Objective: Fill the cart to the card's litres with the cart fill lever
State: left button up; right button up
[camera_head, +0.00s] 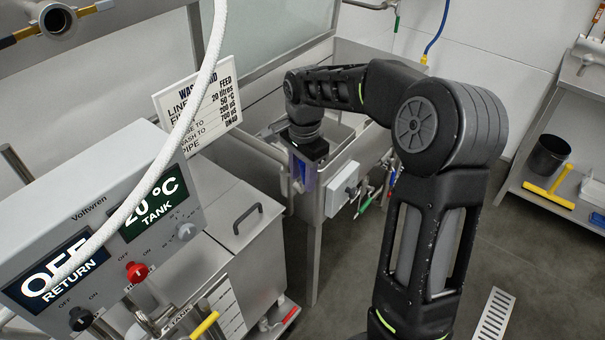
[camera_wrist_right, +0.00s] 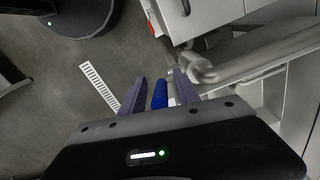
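My right gripper (camera_head: 304,178) points down beside the steel sink. In the wrist view its two fingers (camera_wrist_right: 160,92) are apart, with a blue handle (camera_wrist_right: 159,95) between them and narrow gaps showing on both sides. I take the handle to be the cart fill lever, but its base is hidden. A steel lidded box with a dark handle (camera_head: 234,243), possibly the cart, stands left of the gripper. My left gripper is out of view.
The control box (camera_head: 100,215) shows "OFF RETURN" and "20 °C TANK", with a red knob (camera_head: 137,271). A steel pipe (camera_wrist_right: 265,55) runs close to the right finger. Green and red valve handles (camera_head: 365,204) hang right of the gripper. A floor drain (camera_head: 494,316) lies in open floor.

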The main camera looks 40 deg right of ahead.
grip_shut()
dwell(1.4)
